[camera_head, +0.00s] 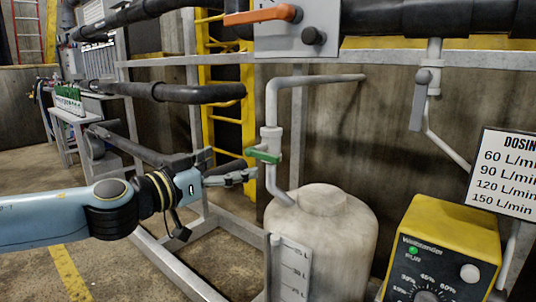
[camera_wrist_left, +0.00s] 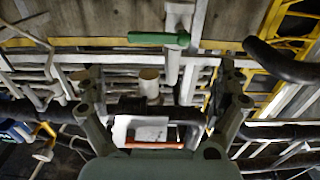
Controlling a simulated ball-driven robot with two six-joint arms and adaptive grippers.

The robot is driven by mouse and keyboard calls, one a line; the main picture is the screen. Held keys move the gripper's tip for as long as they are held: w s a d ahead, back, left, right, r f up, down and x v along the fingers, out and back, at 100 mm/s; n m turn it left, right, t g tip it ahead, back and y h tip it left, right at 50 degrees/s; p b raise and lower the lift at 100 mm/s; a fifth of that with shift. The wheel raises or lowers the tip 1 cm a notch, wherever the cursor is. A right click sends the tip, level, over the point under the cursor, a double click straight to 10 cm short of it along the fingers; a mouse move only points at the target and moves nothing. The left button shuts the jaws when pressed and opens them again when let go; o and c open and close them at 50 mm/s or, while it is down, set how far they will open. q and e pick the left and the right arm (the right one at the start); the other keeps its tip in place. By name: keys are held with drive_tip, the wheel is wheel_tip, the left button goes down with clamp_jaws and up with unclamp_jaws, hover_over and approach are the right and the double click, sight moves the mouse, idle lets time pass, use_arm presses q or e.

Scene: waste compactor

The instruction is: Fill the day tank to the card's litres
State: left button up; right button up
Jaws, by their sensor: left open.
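The day tank (camera_head: 340,240) is a pale, round-topped tank at the lower middle of the head view. A white level scale (camera_head: 292,272) with litre marks stands at its front left; I cannot make out a liquid level. A green valve handle (camera_head: 263,156) sits on the grey pipe into the tank and also shows in the left wrist view (camera_wrist_left: 152,38). My left gripper (camera_head: 243,176) is open and empty just left of and below the handle, apart from it; its spread fingers show in the wrist view (camera_wrist_left: 163,95). My right gripper is not in view.
A dosing card (camera_head: 505,175), cut off at the right, lists flow rates from 60 to 150 L/min. A yellow control box (camera_head: 455,232) has a dial and a lit green lamp. An orange lever (camera_head: 262,15) is on a grey panel (camera_head: 300,38) above. Metal rails stand below my arm.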

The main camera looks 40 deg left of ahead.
sight(260, 153)
use_arm(q)
drive_tip(key=w, duration=0.4)
drive_tip(key=shift+d, duration=0.15)
drive_tip(key=w+p, duration=0.1)
drive_tip(key=w+r+p, duration=0.1)
drive_tip(key=p, duration=0.3)
drive_tip(key=w+p, duration=0.1)
drive_tip(key=p, duration=0.1)
drive_tip(key=shift+w+d, duration=0.25)
drive_tip(key=shift+w, duration=0.05)
drive_tip(key=shift+w+f+p, duration=0.1)
drive_tip(key=shift+w+p, duration=0.75)
drive_tip(key=shift+p, duration=0.05)
drive_tip(key=shift+w+f+p, duration=0.3)
drive_tip(key=shift+w, duration=0.1)
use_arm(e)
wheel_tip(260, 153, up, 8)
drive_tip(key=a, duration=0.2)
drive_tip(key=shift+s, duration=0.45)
use_arm(q)
drive_tip(key=shift+c, duration=0.4)
